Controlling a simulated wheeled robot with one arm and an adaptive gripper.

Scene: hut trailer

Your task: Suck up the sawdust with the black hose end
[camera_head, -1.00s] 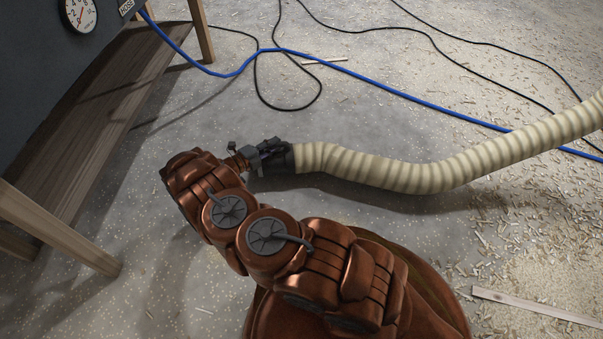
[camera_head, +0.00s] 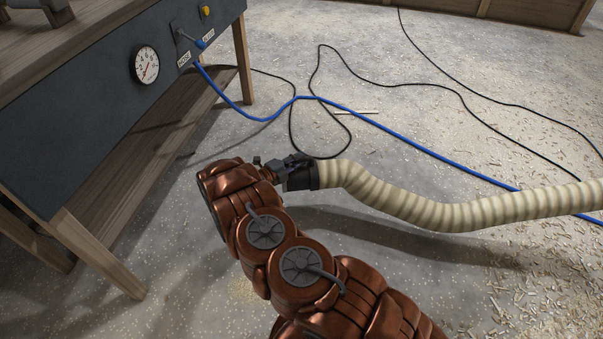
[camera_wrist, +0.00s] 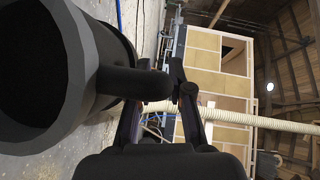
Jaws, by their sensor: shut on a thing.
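The black hose end (camera_head: 302,174) is a short dark cuff on a ribbed cream hose (camera_head: 430,211) that runs off to the right. My gripper (camera_head: 284,168) is shut on it, above the floor. In the wrist view the hose end (camera_wrist: 90,70) fills the left side with its wide round mouth showing, and my gripper (camera_wrist: 158,95) is closed on a bar-like handle at its side. Sawdust and wood chips (camera_head: 530,290) lie scattered on the grey floor, thickest at the lower right.
A workbench (camera_head: 100,90) with a gauge and a lower wooden shelf stands at the left. A blue hose (camera_head: 400,143) and black cables (camera_head: 450,88) cross the floor behind the cream hose. A thin wood strip (camera_head: 357,112) lies beyond. Open floor lies between bench and chips.

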